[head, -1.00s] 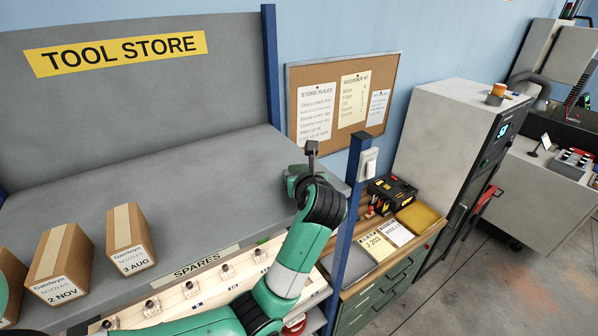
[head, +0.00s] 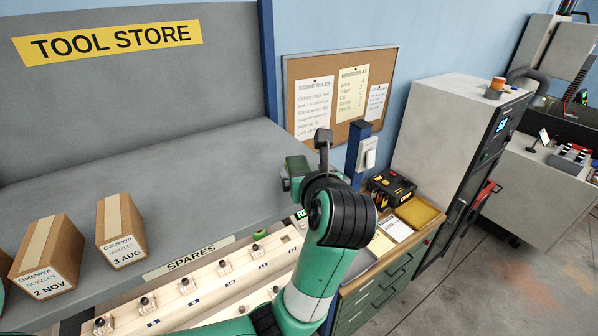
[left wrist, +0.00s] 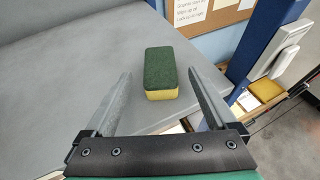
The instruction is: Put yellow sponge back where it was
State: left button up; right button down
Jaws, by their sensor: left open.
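A block-shaped sponge (left wrist: 160,69) with a dark green top and a yellow lower layer lies on the grey upper shelf (left wrist: 95,55), near its right end. It shows centred between the fingers in the left wrist view, with a visible gap on both sides. Its green top (head: 297,164) also shows in the head view, partly hidden by my gripper. My left gripper (left wrist: 160,75) is open and empty, its fingers pointing toward the sponge. In the head view the left gripper (head: 306,163) is at the shelf's right end. My right gripper is not in view.
Cartons (head: 121,232) stand on the left of the shelf. A blue post (head: 357,150) with a white switch box (head: 370,152) rises just right of my gripper. A green drawer cabinet (head: 385,280) holds a black-and-yellow case (head: 390,188), cards and a flat yellow item (head: 416,213).

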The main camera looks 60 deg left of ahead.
pick_arm(q)
jog(key=v, duration=0.3)
jog(key=shift+a+r, duration=0.1)
